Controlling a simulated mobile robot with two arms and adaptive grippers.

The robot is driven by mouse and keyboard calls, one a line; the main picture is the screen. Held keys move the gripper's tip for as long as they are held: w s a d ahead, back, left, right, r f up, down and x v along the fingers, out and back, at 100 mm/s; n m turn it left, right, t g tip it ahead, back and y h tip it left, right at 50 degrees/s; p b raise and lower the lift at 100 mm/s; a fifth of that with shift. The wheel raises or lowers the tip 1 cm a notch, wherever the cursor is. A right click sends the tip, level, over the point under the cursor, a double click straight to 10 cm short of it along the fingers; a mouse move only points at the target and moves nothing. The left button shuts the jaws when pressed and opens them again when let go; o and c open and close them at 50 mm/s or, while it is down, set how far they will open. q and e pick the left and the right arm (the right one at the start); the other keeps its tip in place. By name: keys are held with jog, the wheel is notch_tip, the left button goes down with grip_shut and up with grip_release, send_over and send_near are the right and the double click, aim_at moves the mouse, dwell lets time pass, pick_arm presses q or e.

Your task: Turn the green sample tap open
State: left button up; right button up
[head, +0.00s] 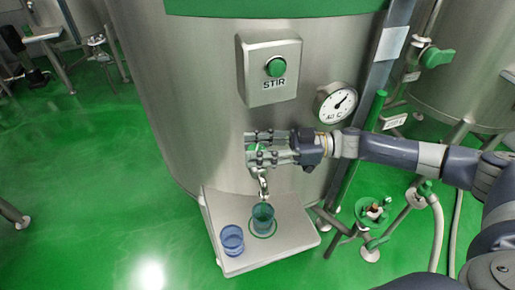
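The sample tap's metal spout (263,185) comes out of the front of the steel tank and bends down. Its green handle (257,148) shows only in part, between the fingers of my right gripper (251,148). The two fingers reach in from the right, one above and one below the handle, with a gap between them. I cannot tell whether they press on it. A teal cup (263,217) stands upright under the spout on a green ring marking. My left gripper is not in view.
A blue cup (232,240) stands on the steel shelf (285,248), left of the teal cup. A STIR button box (270,70) and a dial gauge (337,103) sit above my gripper. Green-handled valves (376,210) and a hose (437,235) are at right.

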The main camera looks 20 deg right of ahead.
jog(key=shift+o, duration=0.9)
jog(key=shift+a, duration=0.1)
jog(key=shift+d, duration=0.2)
jog(key=v, duration=1.1)
jog(key=shift+d, duration=0.35)
jog(key=shift+a, duration=0.1)
